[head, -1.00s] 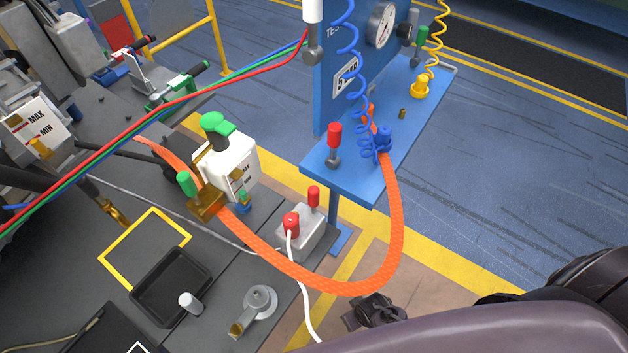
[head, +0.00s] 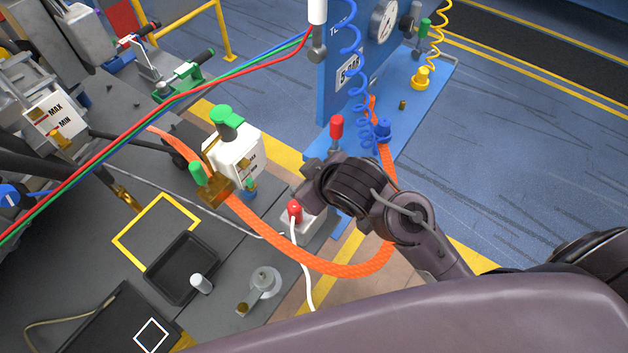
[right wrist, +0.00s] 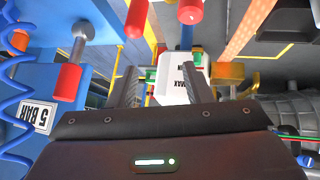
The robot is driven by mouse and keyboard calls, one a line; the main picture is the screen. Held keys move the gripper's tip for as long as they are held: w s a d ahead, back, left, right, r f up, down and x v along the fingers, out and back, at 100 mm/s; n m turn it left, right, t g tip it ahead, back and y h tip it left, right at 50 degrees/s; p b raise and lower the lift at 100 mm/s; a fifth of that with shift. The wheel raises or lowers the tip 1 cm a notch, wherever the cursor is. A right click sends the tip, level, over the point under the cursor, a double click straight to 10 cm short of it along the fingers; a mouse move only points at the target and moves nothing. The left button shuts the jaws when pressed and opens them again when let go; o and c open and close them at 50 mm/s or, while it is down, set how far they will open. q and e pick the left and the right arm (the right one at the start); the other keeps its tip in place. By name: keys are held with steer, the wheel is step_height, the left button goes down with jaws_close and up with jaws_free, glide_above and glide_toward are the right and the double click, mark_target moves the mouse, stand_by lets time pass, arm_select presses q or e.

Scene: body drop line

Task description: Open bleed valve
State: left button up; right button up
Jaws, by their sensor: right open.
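I cannot tell which valve is the bleed valve. A red-handled lever (head: 336,128) stands upright on the blue stand and also shows in the right wrist view (right wrist: 68,78). A green-handled brass valve (head: 213,183) sits beside the white reservoir (head: 238,158), joined to the orange hose (head: 300,257). A grey box with red handles (head: 295,212) stands at the bench edge, partly hidden by my right arm. My right gripper (head: 308,178) is above that box, open and empty. In the right wrist view its fingers (right wrist: 160,88) are apart, with the white reservoir (right wrist: 178,75) beyond. My left gripper is out of view.
The blue stand (head: 420,95) carries a gauge (head: 384,22) and coiled blue hose (head: 352,60). Red, green and blue lines (head: 150,115) cross above the bench. A black tray (head: 182,268) and grey fitting (head: 264,284) lie near the front.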

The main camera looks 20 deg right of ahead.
steer(key=w+a+n+y, duration=0.5)
steer(key=a+n, duration=0.3)
steer(key=a, duration=0.2)
steer(key=s+d+f+n+g+h, duration=0.1)
steer(key=d+f+n+g+h, duration=0.15)
steer(key=d+g, duration=0.85)
steer(key=f+t, duration=0.1)
steer(key=d+f+t+p, duration=0.1)
steer(key=f, duration=0.1)
steer(key=f+t, duration=0.2)
steer(key=shift+w+d+f+m+p, duration=0.15)
steer(key=shift+d+m+p, duration=0.1)
steer(key=shift+d+p, duration=0.15)
steer(key=shift+x, duration=0.8)
jaws_close()
